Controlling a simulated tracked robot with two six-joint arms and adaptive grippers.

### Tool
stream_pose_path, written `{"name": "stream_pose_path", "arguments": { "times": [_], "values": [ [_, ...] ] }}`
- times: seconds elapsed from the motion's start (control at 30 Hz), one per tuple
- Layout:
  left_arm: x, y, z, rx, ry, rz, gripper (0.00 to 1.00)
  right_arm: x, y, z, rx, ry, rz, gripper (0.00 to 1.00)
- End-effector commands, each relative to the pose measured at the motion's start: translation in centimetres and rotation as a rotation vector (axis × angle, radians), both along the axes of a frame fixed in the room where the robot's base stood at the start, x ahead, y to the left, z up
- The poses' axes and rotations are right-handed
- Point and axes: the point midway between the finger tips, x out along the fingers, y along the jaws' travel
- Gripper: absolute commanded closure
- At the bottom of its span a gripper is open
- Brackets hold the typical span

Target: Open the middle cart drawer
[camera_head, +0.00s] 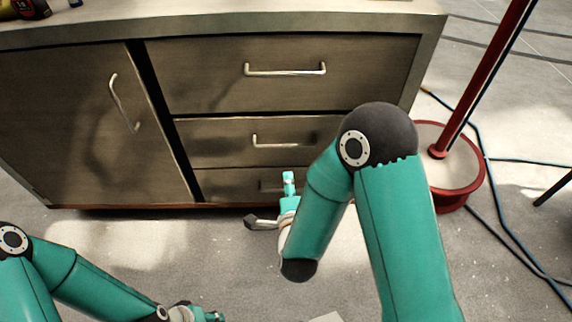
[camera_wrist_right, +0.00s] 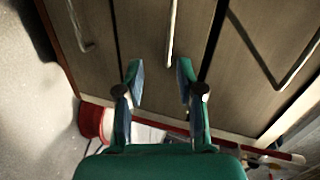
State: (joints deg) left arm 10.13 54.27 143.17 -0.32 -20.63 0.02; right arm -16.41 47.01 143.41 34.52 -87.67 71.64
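The middle drawer (camera_head: 215,143) of the wooden cart lies flush between a taller top drawer and a bottom drawer. Its metal bar handle (camera_head: 275,143) shows in the head view, its right end near my right arm. My right gripper (camera_head: 270,203) appears low in front of the bottom drawer. In the right wrist view its two fingers (camera_wrist_right: 159,68) are spread and empty, pointing at the middle drawer's handle (camera_wrist_right: 171,35), which lies a little beyond the tips. My left gripper (camera_head: 196,314) is at the bottom edge, partly cut off; its fingers are unclear.
The top drawer (camera_head: 210,75) and bottom drawer (camera_head: 225,185) are shut. A door (camera_head: 75,130) fills the cart's left side. A red round base (camera_head: 450,165) with a post stands to the right, with cables on the floor. Bottles (camera_head: 25,8) stand on top.

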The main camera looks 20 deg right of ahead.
Motion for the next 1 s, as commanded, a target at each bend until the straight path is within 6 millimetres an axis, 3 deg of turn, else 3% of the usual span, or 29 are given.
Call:
{"name": "stream_pose_path", "arguments": {
  "times": [0.03,0.1,0.37,1.0],
  "values": [
    [0.0,0.0,-1.5,0.000,-0.001,0.000,0.60,0.1,0.1,-0.5,0.018,-0.038,-0.018,0.63],
    [0.0,0.0,-1.9,0.000,-0.001,0.000,0.60,0.1,0.0,-0.1,0.038,-0.077,-0.037,0.63],
    [0.0,0.0,-2.0,0.000,-0.001,0.000,0.60,1.8,-0.7,0.2,0.057,-0.109,-0.059,0.63],
    [0.0,0.0,-3.4,0.000,-0.001,0.000,0.60,13.6,-4.1,-2.6,0.054,-0.106,-0.056,0.63]
  ]
}}
